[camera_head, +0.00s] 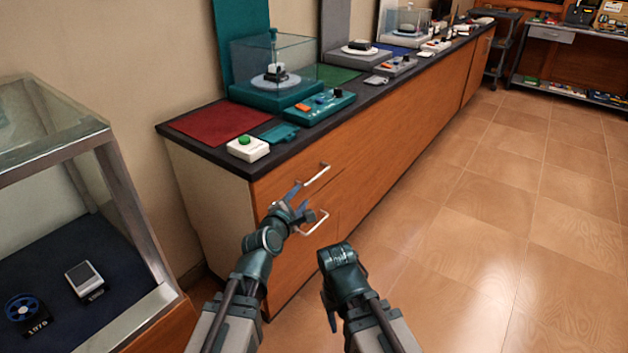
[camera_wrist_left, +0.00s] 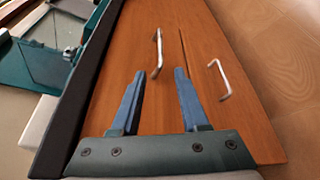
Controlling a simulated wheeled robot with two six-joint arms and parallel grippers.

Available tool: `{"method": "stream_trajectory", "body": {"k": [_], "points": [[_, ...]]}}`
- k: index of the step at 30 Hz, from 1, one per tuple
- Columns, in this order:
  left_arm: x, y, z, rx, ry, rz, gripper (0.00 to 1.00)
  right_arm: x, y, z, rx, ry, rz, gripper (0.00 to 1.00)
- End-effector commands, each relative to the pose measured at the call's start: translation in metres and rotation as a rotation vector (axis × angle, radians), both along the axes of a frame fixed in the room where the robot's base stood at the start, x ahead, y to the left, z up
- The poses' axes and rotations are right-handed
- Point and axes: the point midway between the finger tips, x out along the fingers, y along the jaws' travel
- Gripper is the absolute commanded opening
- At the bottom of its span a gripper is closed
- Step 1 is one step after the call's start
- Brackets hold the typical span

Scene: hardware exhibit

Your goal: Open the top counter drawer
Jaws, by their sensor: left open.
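The top drawer (camera_head: 276,186) is a wooden front just under the dark countertop, with a pale metal bar handle (camera_head: 318,175). It looks shut. In the left wrist view the top handle (camera_wrist_left: 157,52) appears just beyond the fingertips, its near end lined up between them. My left gripper (camera_head: 298,194) is open and empty, in front of the drawer fronts and just below the top handle. Its two blue fingers (camera_wrist_left: 158,74) stand apart in the wrist view. My right gripper (camera_head: 330,308) hangs low, pointing down, away from the counter; its jaw opening is unclear.
A lower handle (camera_head: 312,222) sits beneath the top one. The countertop (camera_head: 210,155) carries a white box with a green button (camera_head: 248,148), a teal control panel (camera_head: 320,107) and a glass case (camera_head: 275,70). A display case (camera_head: 75,215) stands at left. The tiled floor (camera_head: 480,230) at right is clear.

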Motion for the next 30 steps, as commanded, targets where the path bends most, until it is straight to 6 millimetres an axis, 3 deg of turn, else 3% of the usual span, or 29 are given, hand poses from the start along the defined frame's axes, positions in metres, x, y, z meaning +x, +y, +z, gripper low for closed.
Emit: {"method": "stream_trajectory", "body": {"k": [5, 21, 30], "points": [[0.014, -0.004, -0.004, 0.004, 0.001, -0.002, 0.45, 0.0, 0.0, -0.004, 0.0, 0.0, 0.001, 0.5], [0.109, -0.032, -0.027, 0.006, 0.002, -0.003, 0.45, 0.0, 0.001, -0.026, 0.004, 0.0, 0.005, 0.5], [0.128, -0.038, -0.031, 0.007, 0.001, -0.002, 0.45, 0.0, 0.001, -0.03, 0.005, 0.0, 0.006, 0.5]]}}
